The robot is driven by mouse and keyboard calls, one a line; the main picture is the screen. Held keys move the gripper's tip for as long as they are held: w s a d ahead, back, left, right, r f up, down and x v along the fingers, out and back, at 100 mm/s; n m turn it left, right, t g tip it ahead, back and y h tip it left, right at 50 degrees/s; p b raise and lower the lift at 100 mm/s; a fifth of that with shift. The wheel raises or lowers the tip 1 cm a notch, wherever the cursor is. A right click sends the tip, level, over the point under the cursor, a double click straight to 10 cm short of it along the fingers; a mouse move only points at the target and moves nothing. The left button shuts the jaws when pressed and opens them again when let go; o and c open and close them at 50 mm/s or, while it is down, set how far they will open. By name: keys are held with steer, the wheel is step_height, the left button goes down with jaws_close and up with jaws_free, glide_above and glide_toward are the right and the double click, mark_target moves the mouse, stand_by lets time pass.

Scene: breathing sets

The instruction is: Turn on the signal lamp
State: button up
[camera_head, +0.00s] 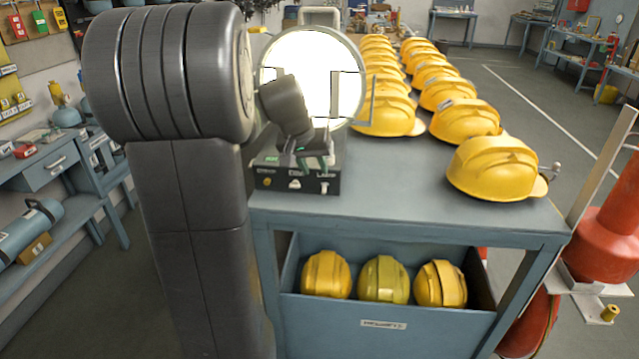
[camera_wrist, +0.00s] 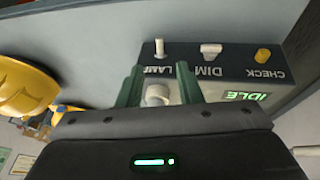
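The signal lamp (camera_head: 306,68) has a large round white face in a metal frame. I cannot tell whether it is lit. Below it is a dark control box (camera_head: 297,184) on the bench's near left corner. In the wrist view the box (camera_wrist: 225,74) appears upside down, with a white LAMP toggle (camera_wrist: 159,48), a DIM switch (camera_wrist: 210,50), a yellow CHECK button (camera_wrist: 263,54) and a green IDLE display (camera_wrist: 247,96). My gripper (camera_head: 314,163) is over the box. Its green fingers (camera_wrist: 158,76) are open around a white round knob (camera_wrist: 157,95), without visible contact.
Yellow helmets (camera_head: 495,167) stand in rows on the blue bench (camera_head: 390,195) right of the lamp. More lie in the bin (camera_head: 330,312) below. A red cylinder (camera_head: 608,230) stands at the right. Another workbench (camera_head: 60,205) is at the left.

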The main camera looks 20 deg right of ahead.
mark_target(323, 189)
steer(key=x, duration=0.8)
steer(key=shift+d+f, duration=0.1)
jaws_close()
